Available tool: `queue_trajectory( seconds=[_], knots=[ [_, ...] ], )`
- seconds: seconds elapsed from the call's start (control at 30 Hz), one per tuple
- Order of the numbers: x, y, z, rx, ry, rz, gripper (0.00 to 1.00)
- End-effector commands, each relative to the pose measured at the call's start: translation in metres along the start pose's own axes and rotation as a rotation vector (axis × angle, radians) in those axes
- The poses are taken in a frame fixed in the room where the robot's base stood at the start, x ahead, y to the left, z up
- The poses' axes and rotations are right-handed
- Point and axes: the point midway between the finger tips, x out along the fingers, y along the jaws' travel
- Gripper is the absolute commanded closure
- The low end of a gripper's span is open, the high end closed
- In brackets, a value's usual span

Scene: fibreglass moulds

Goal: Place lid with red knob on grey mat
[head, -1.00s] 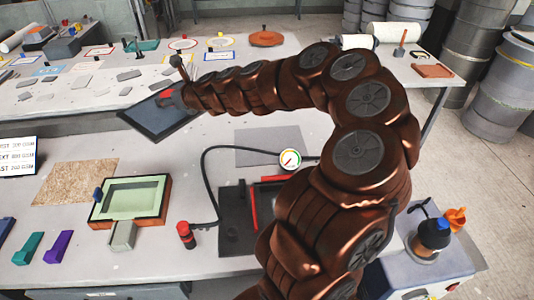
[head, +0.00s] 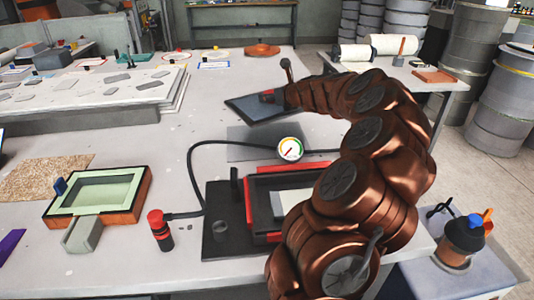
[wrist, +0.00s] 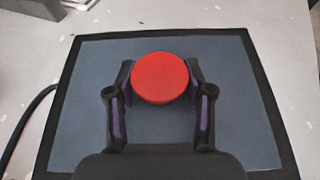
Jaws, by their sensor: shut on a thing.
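My gripper (head: 268,96) is shut on the red knob of the lid, a flat blue-grey panel with a black frame (head: 243,107). In the wrist view, the two fingers stand on either side of the round red knob (wrist: 160,78), and the lid (wrist: 85,110) spreads out below it. In the head view the lid seems held above the table, just behind the grey mat (head: 238,135). The mat lies flat, its right part hidden behind the gauge and my arm. I cannot tell the lid's exact height.
A pressure gauge (head: 290,149) on a black hose stands at the mat's front edge. A black base with a red-and-black frame (head: 222,200) lies in front. A green-topped mould (head: 105,190) and cork sheet (head: 45,177) are left. A raised slab (head: 100,102) is back left.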

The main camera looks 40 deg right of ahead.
Motion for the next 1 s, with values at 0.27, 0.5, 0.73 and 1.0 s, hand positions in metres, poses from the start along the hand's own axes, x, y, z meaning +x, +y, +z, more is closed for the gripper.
queue_trajectory(
  seconds=[0.27, 0.5, 0.73, 1.0],
  knots=[
    [-0.005, -0.038, -0.021, 0.015, 0.000, -0.032, 1.00],
    [0.007, -0.039, -0.051, 0.019, 0.000, -0.029, 1.00],
    [0.015, -0.040, -0.071, 0.015, -0.001, -0.034, 1.00],
    [0.024, -0.039, -0.092, 0.015, 0.000, -0.031, 1.00]
  ],
)
